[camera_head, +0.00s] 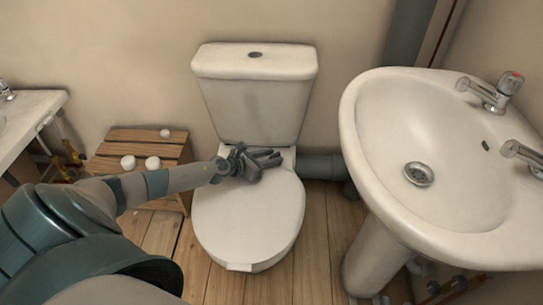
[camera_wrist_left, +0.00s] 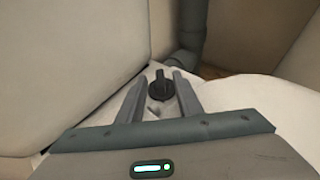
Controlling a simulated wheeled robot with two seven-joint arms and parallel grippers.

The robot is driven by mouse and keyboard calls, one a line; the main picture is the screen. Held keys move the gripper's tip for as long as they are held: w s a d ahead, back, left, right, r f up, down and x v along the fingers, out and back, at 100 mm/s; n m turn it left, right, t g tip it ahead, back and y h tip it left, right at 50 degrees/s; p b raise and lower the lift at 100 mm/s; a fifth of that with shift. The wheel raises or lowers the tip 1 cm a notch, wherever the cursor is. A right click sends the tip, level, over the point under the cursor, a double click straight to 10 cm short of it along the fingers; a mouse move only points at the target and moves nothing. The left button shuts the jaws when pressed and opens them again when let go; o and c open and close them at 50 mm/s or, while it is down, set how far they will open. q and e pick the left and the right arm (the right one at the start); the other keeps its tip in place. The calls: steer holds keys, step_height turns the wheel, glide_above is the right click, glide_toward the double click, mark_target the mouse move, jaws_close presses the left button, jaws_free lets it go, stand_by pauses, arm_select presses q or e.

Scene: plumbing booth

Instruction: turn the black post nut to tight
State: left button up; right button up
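The black post nut (camera_wrist_left: 160,88) stands on the white rear ledge of the toilet, seen in the left wrist view. My left gripper (camera_wrist_left: 160,77) has its two fingers apart, one on each side of the nut, with a visible gap to each finger. In the head view my left gripper (camera_head: 272,159) is over the back of the toilet seat, in front of the cistern. I cannot make out the nut there, as the gripper covers that spot. My right gripper is in neither view.
The toilet cistern (camera_head: 254,95) rises just behind the gripper. The closed toilet lid (camera_head: 248,220) lies below it. A white basin (camera_head: 440,150) stands to the right, and a wooden stool (camera_head: 150,140) with several white objects to the left. A grey pipe (camera_head: 318,165) runs behind the toilet.

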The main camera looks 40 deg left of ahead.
arm_select(q)
steer(key=shift+r, duration=0.1)
